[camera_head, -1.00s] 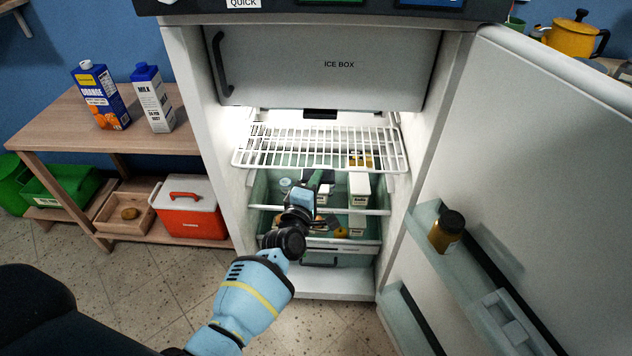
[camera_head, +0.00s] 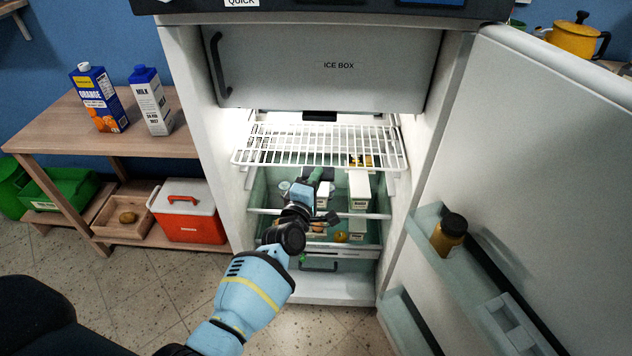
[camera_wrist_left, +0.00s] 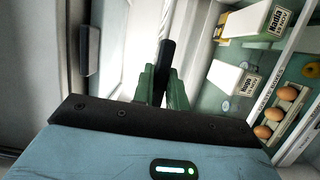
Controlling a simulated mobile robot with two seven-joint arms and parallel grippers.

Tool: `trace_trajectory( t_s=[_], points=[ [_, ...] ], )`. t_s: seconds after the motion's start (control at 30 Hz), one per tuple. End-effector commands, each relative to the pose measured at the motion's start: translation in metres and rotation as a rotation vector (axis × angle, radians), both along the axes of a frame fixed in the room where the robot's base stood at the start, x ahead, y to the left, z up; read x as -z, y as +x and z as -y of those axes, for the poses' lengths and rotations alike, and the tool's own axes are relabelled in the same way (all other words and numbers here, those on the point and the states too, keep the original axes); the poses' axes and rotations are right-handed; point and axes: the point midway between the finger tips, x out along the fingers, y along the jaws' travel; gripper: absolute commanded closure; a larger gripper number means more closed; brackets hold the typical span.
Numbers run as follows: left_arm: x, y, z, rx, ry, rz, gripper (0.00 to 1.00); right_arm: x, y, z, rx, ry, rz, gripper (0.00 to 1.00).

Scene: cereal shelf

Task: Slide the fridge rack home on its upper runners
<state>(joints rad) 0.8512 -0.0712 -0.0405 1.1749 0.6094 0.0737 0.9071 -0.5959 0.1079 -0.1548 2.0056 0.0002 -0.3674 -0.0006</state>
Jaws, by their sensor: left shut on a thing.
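The white wire fridge rack (camera_head: 330,146) lies roughly level inside the open fridge (camera_head: 190,150), below the ice box. Its front corners overlap the side walls in the head view. I cannot tell which runners bear it, as its sides hide them. My left gripper (camera_head: 316,177) is at the middle of the rack's front edge, coming from below and in front. In the left wrist view its green fingers (camera_wrist_left: 163,88) are shut on a dark grip (camera_wrist_left: 166,58) in line with a pale bar, which seems part of the rack. My right gripper is out of view.
The ice box (camera_head: 330,70) closes the space above. Below are drawers with cartons (camera_head: 359,190) and eggs (camera_wrist_left: 276,114). The open door (camera_head: 540,150) with a brown jar (camera_head: 449,234) stands right. A wooden bench (camera_head: 70,135) stands left.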

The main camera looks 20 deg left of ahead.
Motion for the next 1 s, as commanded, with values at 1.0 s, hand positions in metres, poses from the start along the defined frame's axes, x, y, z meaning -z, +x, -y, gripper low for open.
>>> trace_trajectory(
  t_s=[1.0],
  points=[
    [0.001, 0.021, -0.006, 0.0, 0.001, 0.0, 1.0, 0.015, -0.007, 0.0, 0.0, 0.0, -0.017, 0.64]
  ],
)
